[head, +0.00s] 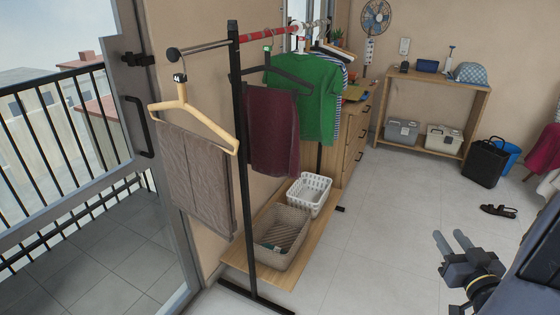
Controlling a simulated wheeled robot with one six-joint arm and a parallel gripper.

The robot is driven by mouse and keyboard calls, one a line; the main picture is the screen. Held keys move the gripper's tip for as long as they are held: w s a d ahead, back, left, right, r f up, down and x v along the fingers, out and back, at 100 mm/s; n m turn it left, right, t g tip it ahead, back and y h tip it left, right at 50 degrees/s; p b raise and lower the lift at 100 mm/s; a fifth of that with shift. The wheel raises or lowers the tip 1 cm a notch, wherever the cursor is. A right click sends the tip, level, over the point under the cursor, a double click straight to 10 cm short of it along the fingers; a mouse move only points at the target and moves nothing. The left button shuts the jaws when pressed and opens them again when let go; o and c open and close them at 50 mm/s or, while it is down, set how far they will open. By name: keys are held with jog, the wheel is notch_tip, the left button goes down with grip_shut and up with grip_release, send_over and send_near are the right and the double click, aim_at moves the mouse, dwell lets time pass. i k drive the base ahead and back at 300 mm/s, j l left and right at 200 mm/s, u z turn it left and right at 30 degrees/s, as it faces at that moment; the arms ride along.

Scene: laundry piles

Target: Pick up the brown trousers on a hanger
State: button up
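The brown trousers (197,182) hang folded over the bar of a light wooden hanger (194,113). The hanger hangs at the near left end of the clothes rack's rail, with a small dark tag at its hook. My gripper (448,241) is at the lower right, well apart from the trousers and lower than the rail. Its two grey fingers are spread with a gap between them, and nothing is seen in it.
The clothes rack's black post (238,170) stands just right of the trousers. Maroon trousers (272,130) and a green shirt (318,101) hang behind. Baskets (280,238) sit on the rack's low shelf. A glass door (150,150) is at left. Floor (370,230) between rack and gripper is clear.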

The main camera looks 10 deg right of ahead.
aim_at(198, 169)
jog(key=i+j+u, duration=0.1)
jog(key=u, duration=0.35)
jog(key=i+u, duration=0.4)
jog(key=k+u, duration=0.1)
jog(key=u, duration=0.8)
